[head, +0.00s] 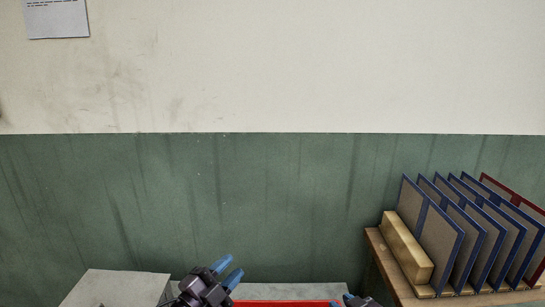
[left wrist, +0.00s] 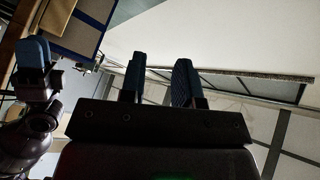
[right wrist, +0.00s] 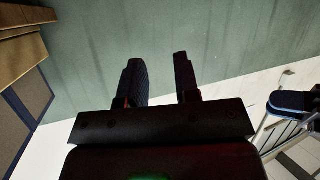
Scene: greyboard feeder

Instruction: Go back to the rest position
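My left gripper (head: 229,268) is at the bottom of the head view, left of centre, with its two blue fingertips apart. In the left wrist view its fingers (left wrist: 160,72) are parted with nothing between them. My right gripper shows only as a dark tip (head: 353,300) at the bottom edge of the head view, mostly cut off. In the right wrist view its fingers (right wrist: 159,68) are also apart and empty. Neither gripper touches anything that I can see.
At the right, a wooden stand (head: 373,239) holds several upright blue-edged grey boards (head: 437,238), with a red-edged one behind. A pale wooden block (head: 405,248) lies beside them. A grey box (head: 115,287) is at lower left. A red edge (head: 285,304) shows at bottom centre.

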